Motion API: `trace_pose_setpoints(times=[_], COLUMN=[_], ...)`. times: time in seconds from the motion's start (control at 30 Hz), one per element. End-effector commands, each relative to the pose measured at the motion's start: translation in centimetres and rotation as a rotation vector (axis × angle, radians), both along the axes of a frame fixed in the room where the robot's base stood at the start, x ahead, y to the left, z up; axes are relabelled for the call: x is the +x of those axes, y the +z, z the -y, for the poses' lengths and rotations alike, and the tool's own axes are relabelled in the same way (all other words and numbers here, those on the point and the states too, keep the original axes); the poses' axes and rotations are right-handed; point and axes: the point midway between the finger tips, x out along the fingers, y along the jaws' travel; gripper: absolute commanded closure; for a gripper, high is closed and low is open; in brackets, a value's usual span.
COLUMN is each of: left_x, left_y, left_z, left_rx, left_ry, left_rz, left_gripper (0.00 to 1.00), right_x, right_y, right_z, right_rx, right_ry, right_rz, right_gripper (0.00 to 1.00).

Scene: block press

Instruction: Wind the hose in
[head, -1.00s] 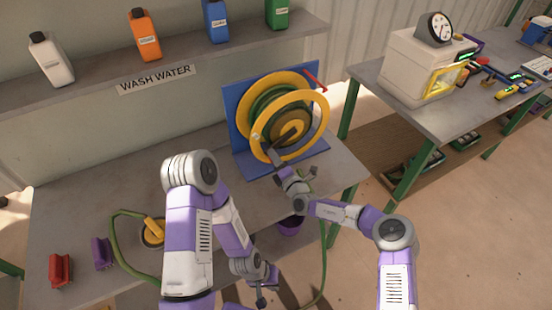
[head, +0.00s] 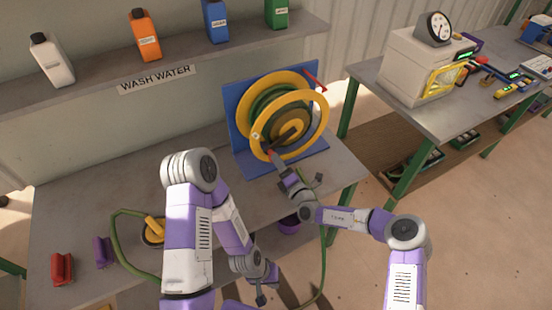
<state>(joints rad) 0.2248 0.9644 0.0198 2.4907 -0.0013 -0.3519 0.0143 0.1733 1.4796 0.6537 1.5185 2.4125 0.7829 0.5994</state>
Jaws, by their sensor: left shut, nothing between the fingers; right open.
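The hose reel has a blue backplate (head: 232,115), a green coil of hose (head: 254,103) and a yellow ring wheel (head: 326,110) in front. A red lever (head: 314,81) sits at its upper right. My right gripper (head: 271,155) is open at the wheel's lower left rim; whether it touches the rim I cannot tell. The loose green hose (head: 119,248) loops at the table's left, passes behind my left arm, and a green length (head: 323,265) hangs past the table's front right. My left gripper (head: 261,299) is shut and empty, low in front of the table, apart from the reel.
A yellow fitting (head: 155,230), a purple block (head: 102,252) and a red block (head: 62,268) are on the table's left. A purple container (head: 289,226) is below the front edge. Several bottles line the shelf (head: 100,72). A second table (head: 440,115) holds instruments at right.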

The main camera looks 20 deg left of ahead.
Motion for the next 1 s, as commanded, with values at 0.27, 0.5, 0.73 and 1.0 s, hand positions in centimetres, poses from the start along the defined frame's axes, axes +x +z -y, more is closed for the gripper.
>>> trace_pose_setpoints(times=[0.27, 0.5, 0.73, 1.0], left_x=[0.0, 0.0, 0.0, 0.0], left_y=[0.7, 0.7, 0.7, 0.4], left_z=[0.0, 0.0, 0.0, 0.0], left_rx=[0.0, 0.0, 0.0, 0.0], left_ry=[0.0, 0.0, 0.0, 0.0], left_rz=[0.0, 0.0, 0.0, 0.0], left_gripper=[1.0, 1.0, 1.0, 1.0], right_x=[-2.4, -2.8, -3.0, -10.8], right_y=[-0.1, -0.2, -0.2, -2.7], right_z=[2.3, 2.7, 2.6, 0.6], right_rx=[0.0, 0.0, -0.01, -0.328], right_ry=[0.001, 0.0, 0.012, 0.374], right_rz=[0.0, 0.001, 0.01, 0.257], right_gripper=[0.35, 0.35, 0.35, 0.35])
